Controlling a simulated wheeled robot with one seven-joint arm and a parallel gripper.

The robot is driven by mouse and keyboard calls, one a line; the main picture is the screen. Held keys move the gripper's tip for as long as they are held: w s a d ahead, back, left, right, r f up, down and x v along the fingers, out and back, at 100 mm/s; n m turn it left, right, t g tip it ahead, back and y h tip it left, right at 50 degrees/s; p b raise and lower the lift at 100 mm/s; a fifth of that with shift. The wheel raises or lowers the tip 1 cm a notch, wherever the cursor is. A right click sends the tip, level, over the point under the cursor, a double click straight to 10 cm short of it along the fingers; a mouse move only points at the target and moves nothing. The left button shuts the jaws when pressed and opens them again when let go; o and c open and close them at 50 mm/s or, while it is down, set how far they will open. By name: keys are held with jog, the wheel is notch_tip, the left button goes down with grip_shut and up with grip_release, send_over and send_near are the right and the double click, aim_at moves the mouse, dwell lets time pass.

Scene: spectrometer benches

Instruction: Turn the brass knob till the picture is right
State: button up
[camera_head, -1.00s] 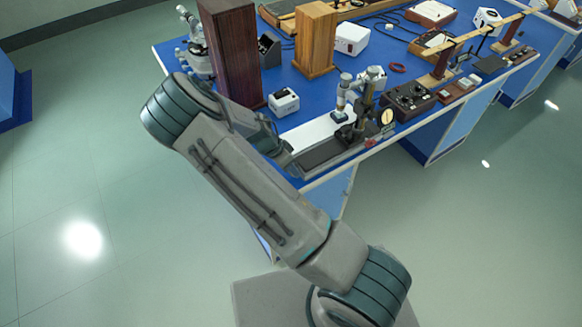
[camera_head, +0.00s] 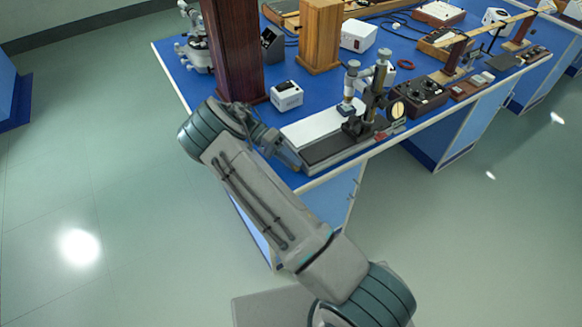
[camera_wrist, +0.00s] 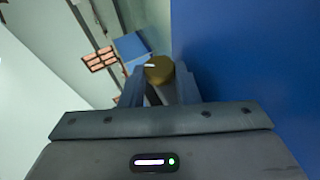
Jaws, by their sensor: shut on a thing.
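The brass knob (camera_wrist: 159,69) shows in the wrist view as a round, yellowish end with a pale mark on it. My gripper (camera_wrist: 160,86) is shut on it, one finger on each side. In the head view my gripper (camera_head: 292,161) is at the left end of the long dark-based instrument (camera_head: 337,146), at the bench's near edge. The knob cannot be made out there. A small round pale dial or screen (camera_head: 397,110) with a dark mark stands at the instrument's right end. Its detail is too small to read.
A white box (camera_head: 286,96) and a tall dark-red wooden column (camera_head: 232,50) stand behind my wrist on the blue bench (camera_head: 310,102). A black control box (camera_head: 418,97) stands to the right. The floor left of the bench is clear.

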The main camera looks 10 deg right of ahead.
jog(key=shift+f+g+b, duration=0.2)
jog(key=shift+g+b, duration=0.3)
jog(key=shift+b, duration=0.05)
jog(key=o, duration=1)
jog(key=shift+c, duration=0.2)
jog(key=shift+h, duration=0.3)
jog(key=shift+r, duration=0.1)
